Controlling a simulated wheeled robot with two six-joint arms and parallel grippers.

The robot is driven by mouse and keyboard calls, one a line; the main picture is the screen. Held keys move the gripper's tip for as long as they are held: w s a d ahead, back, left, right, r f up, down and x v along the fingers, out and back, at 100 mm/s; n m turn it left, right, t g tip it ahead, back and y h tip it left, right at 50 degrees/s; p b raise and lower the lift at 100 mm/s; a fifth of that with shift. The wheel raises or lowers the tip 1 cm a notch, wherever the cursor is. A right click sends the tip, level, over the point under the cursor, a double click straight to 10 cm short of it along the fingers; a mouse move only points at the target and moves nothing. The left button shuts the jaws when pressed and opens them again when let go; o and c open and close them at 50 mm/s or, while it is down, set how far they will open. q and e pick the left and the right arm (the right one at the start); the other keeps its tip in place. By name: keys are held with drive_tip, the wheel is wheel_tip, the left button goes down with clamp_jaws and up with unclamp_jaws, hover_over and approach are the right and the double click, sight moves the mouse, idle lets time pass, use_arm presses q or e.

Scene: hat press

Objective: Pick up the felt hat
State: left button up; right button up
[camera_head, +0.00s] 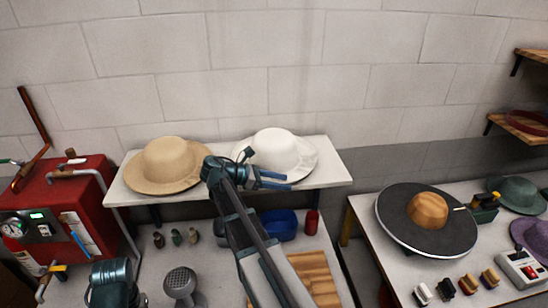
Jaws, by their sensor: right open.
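A tan wide-brimmed hat (165,165) sits on the left part of the raised white shelf (330,176). A white hat (278,148) sits to its right on the same shelf. Both look like felt, and I cannot tell which one the task names. My right gripper (280,181) is open and empty in front of the white hat, its fingers pointing right. It overlaps the hat's near left brim in the picture, and I cannot tell whether it touches. Part of my left arm (112,282) shows at lower left; its gripper is out of view.
A red machine (80,198) with pipes stands at left. Below the shelf are a blue bowl (280,224), a red can (311,222) and a wooden board (315,278).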

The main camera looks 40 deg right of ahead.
clamp_jaws()
use_arm(q)
drive_tip(key=shift+r, duration=0.15)
use_arm(e)
drive_tip(key=shift+r, duration=0.2)
